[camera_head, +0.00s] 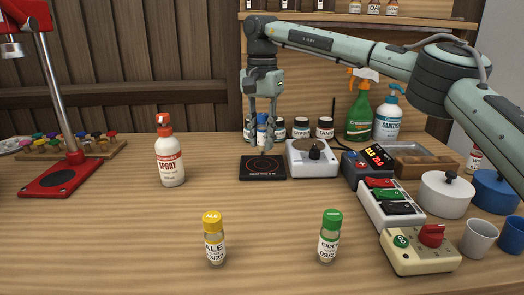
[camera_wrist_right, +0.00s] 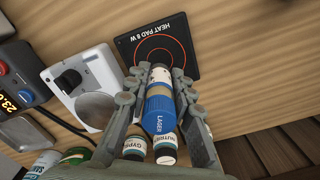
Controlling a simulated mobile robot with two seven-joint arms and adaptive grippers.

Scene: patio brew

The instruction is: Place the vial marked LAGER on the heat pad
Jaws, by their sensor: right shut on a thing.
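The LAGER vial (camera_head: 261,131) has a blue cap and is held upright between the fingers of my right gripper (camera_head: 262,142). In the right wrist view the vial (camera_wrist_right: 160,120) shows its blue cap top with the word LAGER, between the two fingers (camera_wrist_right: 160,88). The heat pad (camera_head: 262,174) is a flat black square with red rings on the table, just in front of and below the vial in the head view. In the wrist view the vial's lower end overlaps the edge of the heat pad (camera_wrist_right: 180,30); a gap shows in the head view. My left gripper is not in view.
A white stirrer plate (camera_head: 312,165) stands right of the pad. A spray bottle (camera_head: 170,160) stands to its left. A yellow ALE vial (camera_head: 213,240) and green CIDER vial (camera_head: 330,240) stand in front. Jars (camera_head: 300,128) stand behind. The front-left table is clear.

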